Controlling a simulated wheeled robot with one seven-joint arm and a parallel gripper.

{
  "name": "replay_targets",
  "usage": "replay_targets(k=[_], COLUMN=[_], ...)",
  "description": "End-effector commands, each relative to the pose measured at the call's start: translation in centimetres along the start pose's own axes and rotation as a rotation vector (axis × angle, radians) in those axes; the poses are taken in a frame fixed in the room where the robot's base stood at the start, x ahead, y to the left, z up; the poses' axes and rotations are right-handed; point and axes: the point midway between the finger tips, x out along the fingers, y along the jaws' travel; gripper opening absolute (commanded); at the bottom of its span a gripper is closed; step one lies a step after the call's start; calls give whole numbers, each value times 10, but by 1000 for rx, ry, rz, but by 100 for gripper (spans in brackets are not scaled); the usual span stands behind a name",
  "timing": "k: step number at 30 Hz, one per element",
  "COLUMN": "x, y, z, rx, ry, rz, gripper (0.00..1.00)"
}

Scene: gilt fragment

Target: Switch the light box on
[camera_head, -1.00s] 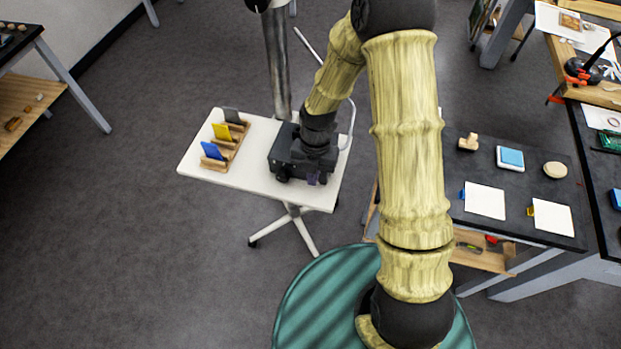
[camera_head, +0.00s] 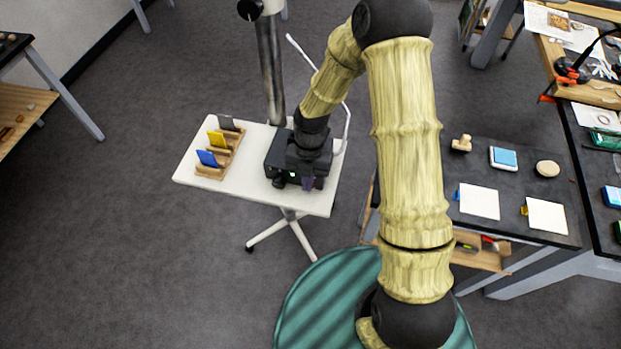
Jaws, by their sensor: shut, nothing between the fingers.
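My gripper (camera_head: 300,160) is over the right half of a small white table (camera_head: 235,192), at the end of my bamboo-like arm. Its dark wrist and the dark boxy shape under it overlap, so I cannot tell where one ends. A small green light (camera_head: 291,174) shows on the front of this dark shape, with a dark knob at its left and a purplish piece at its right. The gripper is shut and empty; its fingertips are not clear. I cannot make out a separate light box or its switch; my arm covers part of this spot.
A wooden rack (camera_head: 221,160) with blue, yellow and dark plates stands on the table's left half. A metal post (camera_head: 270,70) and a bent white tube (camera_head: 320,72) rise behind. A dark bench (camera_head: 515,185) with cards stands right.

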Motion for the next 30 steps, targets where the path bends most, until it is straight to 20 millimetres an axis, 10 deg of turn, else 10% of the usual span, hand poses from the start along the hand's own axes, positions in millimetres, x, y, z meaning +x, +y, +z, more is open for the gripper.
replay_targets(k=[30], x=[9], y=[0], z=[-36], rx=[5], ry=[1], rz=[1], gripper=[0])
